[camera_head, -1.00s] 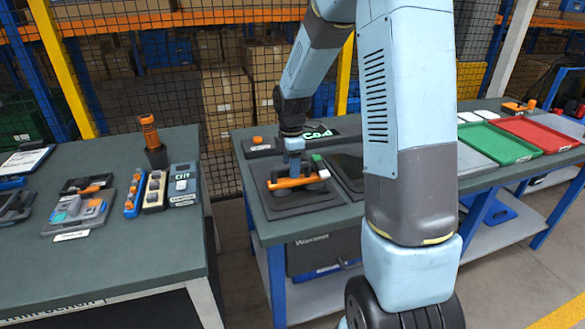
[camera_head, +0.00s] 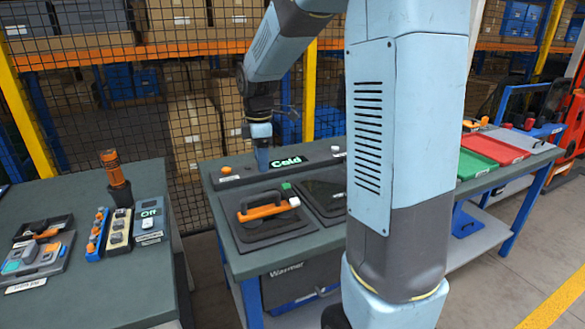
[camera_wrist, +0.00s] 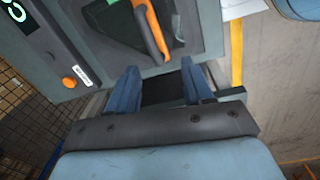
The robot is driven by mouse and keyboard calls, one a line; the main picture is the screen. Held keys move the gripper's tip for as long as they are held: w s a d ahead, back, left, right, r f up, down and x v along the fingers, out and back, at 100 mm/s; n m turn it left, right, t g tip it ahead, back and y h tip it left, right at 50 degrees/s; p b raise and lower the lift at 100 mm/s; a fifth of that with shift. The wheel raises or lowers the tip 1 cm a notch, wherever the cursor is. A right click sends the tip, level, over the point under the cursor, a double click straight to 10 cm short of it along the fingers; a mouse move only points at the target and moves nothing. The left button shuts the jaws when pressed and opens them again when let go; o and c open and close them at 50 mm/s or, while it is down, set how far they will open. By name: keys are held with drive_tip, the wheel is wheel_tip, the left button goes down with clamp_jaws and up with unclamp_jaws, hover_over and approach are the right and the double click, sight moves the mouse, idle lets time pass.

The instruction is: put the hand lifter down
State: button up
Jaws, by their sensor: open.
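The hand lifter, with its orange handle (camera_head: 264,211), lies on a dark panel (camera_head: 243,238) set in the grey-green bench top. It has suction-cup-like dark ends and a green-and-white piece at its right end. My gripper (camera_head: 262,163) is behind and above the lifter, apart from it. In the wrist view the two blue fingers of my gripper (camera_wrist: 160,85) stand apart with nothing between them. The orange handle (camera_wrist: 150,27) lies beyond the fingertips, partly cut off by the picture's top edge.
A lit "Cold" display (camera_head: 287,162) and an orange button (camera_head: 226,170) are at the bench's back edge. A second dark panel (camera_head: 318,195) is to the right. A left bench (camera_head: 100,278) holds an upright orange-handled tool (camera_head: 115,178) and several small devices. A mesh fence (camera_head: 190,130) stands behind.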

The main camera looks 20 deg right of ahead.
drive_tip(key=s+r+m+t, duration=0.2)
drive_tip(key=s+r+m, duration=0.2)
drive_tip(key=s+m, duration=0.4)
drive_tip(key=s+r+m+t, duration=0.3)
drive_tip(key=s+m, duration=0.5)
drive_tip(key=s, duration=0.9)
drive_tip(key=shift+s+d+r, duration=0.25)
drive_tip(key=shift+r, duration=0.65)
